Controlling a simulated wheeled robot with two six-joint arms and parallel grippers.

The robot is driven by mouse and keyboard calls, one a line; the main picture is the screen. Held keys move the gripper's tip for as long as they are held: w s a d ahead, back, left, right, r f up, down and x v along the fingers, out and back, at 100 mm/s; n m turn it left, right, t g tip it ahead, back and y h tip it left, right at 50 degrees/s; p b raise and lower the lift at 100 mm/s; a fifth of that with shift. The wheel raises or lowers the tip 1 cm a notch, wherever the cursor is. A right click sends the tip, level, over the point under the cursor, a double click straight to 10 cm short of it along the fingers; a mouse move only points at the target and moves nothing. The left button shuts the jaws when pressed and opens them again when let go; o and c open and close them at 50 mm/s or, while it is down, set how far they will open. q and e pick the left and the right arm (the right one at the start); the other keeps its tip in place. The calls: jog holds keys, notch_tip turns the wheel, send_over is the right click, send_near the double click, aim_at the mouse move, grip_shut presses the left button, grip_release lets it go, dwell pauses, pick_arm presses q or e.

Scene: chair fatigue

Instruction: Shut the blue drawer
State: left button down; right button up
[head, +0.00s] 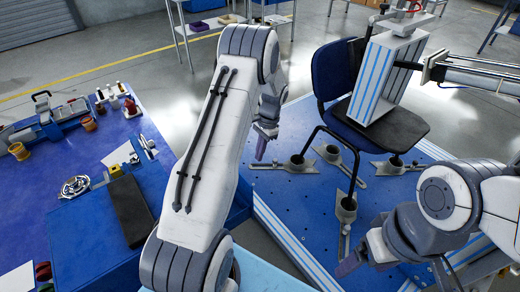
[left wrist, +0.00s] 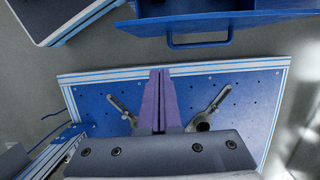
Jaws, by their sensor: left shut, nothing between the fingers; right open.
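The blue drawer (left wrist: 240,22) shows at the top of the left wrist view, with its handle (left wrist: 200,45) facing the camera's middle. It looks pulled out, and its inside is partly visible. In the head view a blue edge of the drawer (head: 239,207) shows beside my left arm, which hides most of it. My left gripper (head: 264,146) is shut and empty, its purple fingers (left wrist: 158,100) pressed together. My right gripper (head: 392,262) is open at the lower right, away from the drawer.
A blue workbench (head: 60,215) with tools and small pots is on the left. A blue test platform (head: 285,200) holds an office chair (head: 335,75) with its base in metal clamps. Grey floor (head: 260,245) shows between bench and platform.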

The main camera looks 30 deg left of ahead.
pick_arm(q)
jog(key=s+a+f, duration=0.2)
jog(key=s+f, duration=0.3)
jog(key=shift+p, duration=0.4)
jog(key=shift+s+f, duration=0.1)
